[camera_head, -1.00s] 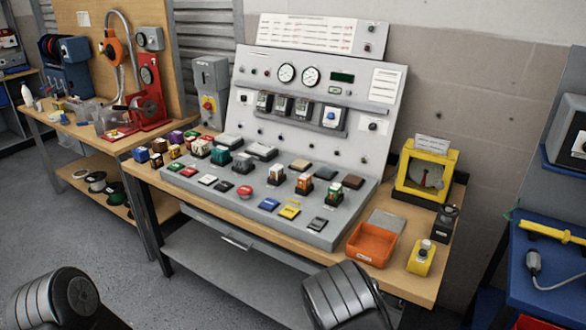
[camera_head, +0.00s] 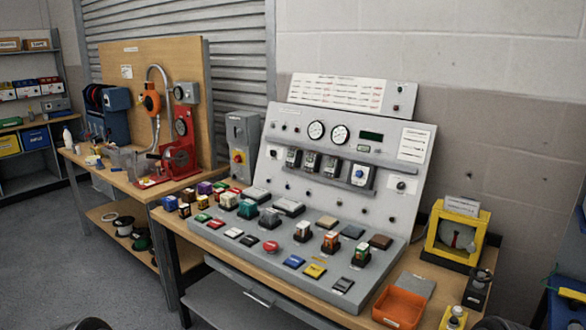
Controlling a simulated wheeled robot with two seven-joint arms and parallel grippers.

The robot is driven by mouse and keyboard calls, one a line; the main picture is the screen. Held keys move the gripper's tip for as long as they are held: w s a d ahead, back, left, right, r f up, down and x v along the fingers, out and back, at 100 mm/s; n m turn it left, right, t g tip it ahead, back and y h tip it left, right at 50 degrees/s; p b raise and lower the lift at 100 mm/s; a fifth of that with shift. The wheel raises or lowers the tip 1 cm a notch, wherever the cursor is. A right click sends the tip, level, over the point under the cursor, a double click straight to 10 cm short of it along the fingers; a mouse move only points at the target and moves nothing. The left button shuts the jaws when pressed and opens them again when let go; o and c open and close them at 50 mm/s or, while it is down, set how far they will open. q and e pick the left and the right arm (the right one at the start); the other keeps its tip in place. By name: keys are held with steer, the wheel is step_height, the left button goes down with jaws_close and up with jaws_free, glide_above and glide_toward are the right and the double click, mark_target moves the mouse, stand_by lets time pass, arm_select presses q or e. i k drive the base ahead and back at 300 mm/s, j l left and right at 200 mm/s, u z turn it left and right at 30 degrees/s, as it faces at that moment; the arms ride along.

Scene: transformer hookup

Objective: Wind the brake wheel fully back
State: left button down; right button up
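No part that I can surely name as the brake wheel stands out. A red stand (camera_head: 181,150) with a round dark dial sits on the left bench. A yellow-framed box (camera_head: 457,236) with a pale round disc behind its window stands at the right end of the middle bench. I cannot tell whether either carries the brake wheel. Neither of my grippers is in view; only small dark bits of my arms show at the bottom edge.
A sloped grey console (camera_head: 340,170) with gauges and several coloured blocks fills the middle bench. An orange tray (camera_head: 399,307) lies at its front right. Grey floor (camera_head: 50,240) is open at left.

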mark_target(480, 277)
steer(key=k+l+u, duration=0.15)
steer(key=l, duration=0.2)
steer(key=l+u, duration=0.15)
steer(key=l, duration=0.2)
steer(key=k+l+u, duration=0.15)
steer(key=l, duration=0.15)
steer(key=k+l+u, duration=0.15)
steer(key=l, duration=0.2)
